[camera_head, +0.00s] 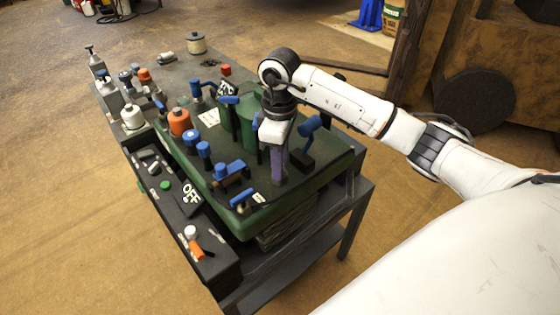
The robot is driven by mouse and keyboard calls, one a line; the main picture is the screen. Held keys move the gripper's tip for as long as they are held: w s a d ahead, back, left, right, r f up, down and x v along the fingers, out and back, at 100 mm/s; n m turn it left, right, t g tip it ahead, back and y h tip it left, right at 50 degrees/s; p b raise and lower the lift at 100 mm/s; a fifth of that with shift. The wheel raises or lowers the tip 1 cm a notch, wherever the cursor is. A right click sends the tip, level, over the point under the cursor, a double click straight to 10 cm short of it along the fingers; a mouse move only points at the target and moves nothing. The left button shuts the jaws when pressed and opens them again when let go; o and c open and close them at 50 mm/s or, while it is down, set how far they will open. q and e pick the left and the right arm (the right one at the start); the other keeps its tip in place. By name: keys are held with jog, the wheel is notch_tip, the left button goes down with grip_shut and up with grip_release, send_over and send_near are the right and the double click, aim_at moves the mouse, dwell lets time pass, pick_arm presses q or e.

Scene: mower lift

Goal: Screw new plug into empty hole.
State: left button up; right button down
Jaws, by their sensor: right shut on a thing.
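The green mower body (320,178) lies on a dark cart, with several blue, orange and dark fittings on its top. My right gripper (272,160) points down over the right half of this green top. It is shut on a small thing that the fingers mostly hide. A purple upright piece (278,165) shows at the jaws; I cannot tell whether it is the plug, a tool or part of the gripper. Its lower end is close to a grey round base on the green top; contact is unclear. I cannot make out an empty hole. My left gripper is not in view.
Blue-handled parts (311,128) stand close to the right gripper. An orange cap (180,122) is further left. A dark side panel (180,205) with an OFF label runs along the cart's left. The brown floor around the cart is mostly clear.

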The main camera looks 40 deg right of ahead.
jog(key=shift+s+a+f, duration=0.1)
jog(key=c, duration=1.4)
grip_release()
jog(key=shift+c, duration=0.2)
